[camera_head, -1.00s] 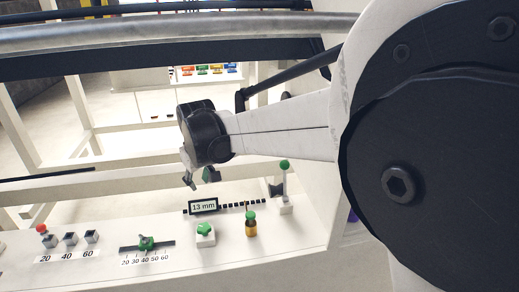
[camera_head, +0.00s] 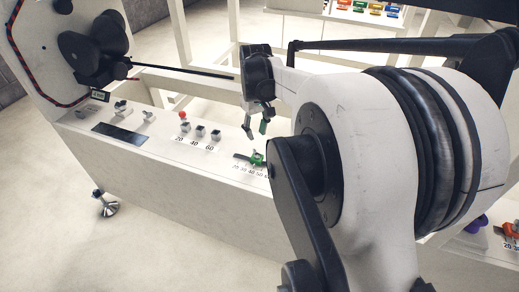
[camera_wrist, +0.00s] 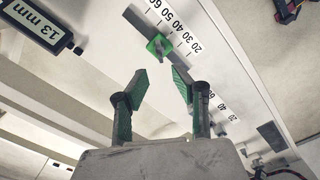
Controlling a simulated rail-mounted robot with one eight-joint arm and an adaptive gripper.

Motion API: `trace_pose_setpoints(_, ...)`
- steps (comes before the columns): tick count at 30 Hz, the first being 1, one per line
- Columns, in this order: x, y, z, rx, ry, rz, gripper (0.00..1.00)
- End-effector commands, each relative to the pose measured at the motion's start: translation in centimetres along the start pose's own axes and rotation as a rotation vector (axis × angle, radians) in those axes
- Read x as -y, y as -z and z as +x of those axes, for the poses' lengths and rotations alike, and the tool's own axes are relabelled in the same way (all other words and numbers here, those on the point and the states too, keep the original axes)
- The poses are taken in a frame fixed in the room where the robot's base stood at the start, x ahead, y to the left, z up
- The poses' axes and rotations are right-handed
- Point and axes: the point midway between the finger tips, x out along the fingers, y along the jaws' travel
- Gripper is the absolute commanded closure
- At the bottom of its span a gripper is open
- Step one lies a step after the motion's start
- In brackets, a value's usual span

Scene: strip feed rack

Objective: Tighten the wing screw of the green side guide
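The green side guide (camera_wrist: 152,47) sits on a dark slotted bar beside a printed 20 to 60 scale in the wrist view. A small greyish part shows at its middle; I cannot make out the wing screw's shape. In the head view the guide (camera_head: 257,158) is small, at the front of the white rack, close to my arm. My gripper (camera_wrist: 162,86) is open and empty, its two green-padded fingers apart and short of the guide. In the head view my gripper (camera_head: 255,129) hangs above and behind the guide, not touching it.
A 13 mm display (camera_wrist: 38,26) is at the upper left of the wrist view. Coloured bins (camera_head: 375,10) are far behind. My arm hides the rack's right part.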

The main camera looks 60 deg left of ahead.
Motion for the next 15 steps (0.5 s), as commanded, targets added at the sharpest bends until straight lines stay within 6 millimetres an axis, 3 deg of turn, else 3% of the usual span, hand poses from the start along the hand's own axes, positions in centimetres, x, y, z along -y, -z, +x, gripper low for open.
trace_pose_setpoints(6, -0.1, 0.0, 4.3, 0.0, 0.0, 0.001, 0.75)
trace_pose_setpoints(15, -0.1, 0.0, 8.1, -0.001, 0.0, 0.001, 0.75)
